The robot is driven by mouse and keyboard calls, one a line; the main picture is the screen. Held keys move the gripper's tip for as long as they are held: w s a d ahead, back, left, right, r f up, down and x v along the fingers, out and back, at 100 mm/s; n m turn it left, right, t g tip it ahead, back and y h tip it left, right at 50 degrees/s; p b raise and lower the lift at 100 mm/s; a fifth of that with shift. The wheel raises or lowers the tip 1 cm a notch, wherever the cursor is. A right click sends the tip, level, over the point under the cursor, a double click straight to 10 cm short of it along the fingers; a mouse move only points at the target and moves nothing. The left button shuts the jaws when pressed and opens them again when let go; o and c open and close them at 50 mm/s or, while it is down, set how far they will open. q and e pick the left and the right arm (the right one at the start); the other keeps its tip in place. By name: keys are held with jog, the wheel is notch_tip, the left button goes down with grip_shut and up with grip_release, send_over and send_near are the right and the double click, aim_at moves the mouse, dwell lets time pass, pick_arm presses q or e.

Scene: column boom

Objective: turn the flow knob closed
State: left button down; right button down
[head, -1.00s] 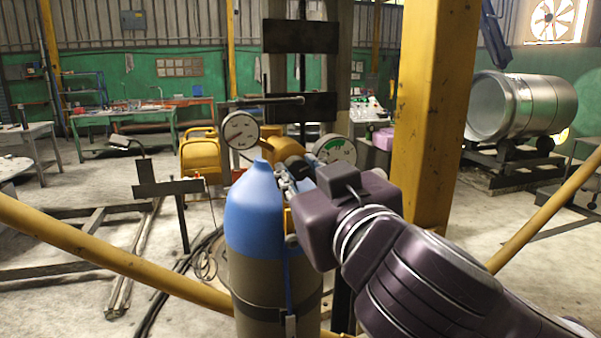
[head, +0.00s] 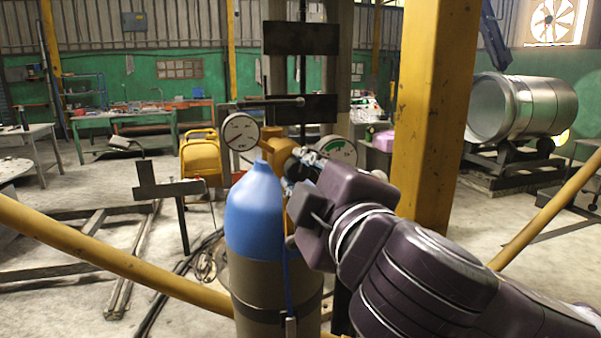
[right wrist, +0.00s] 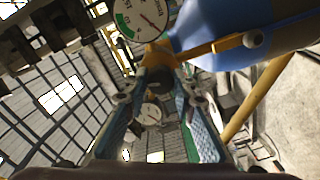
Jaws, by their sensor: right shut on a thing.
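The flow knob (right wrist: 158,82) is a dark, short round piece on the yellow-brass regulator body (head: 277,146). In the right wrist view it sits between my two fingertips, partly covered by them. My right gripper (head: 303,167) reaches the regulator from the right and is shut on the knob. In the head view the gripper hides most of the knob. A blue-topped gas cylinder (head: 255,212) stands upright just below and left of the gripper. My left gripper is not in view.
A white dial gauge (head: 241,131) and a green-marked gauge (head: 337,150) flank the regulator. Yellow sloping rails (head: 110,262) cross in front on both sides.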

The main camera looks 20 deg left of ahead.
jog(key=n, duration=1)
jog(key=shift+f+n, duration=0.1)
jog(key=shift+n, duration=0.3)
jog(key=n, duration=0.5)
jog(key=shift+b, duration=0.35)
jog(key=shift+s+f+n, duration=0.1)
jog(key=shift+f+n, duration=0.05)
jog(key=shift+n, duration=2.15)
jog(key=shift+f, duration=0.1)
jog(key=c, duration=2)
grip_release()
jog(key=o, duration=0.4)
jog(key=shift+r, duration=0.2)
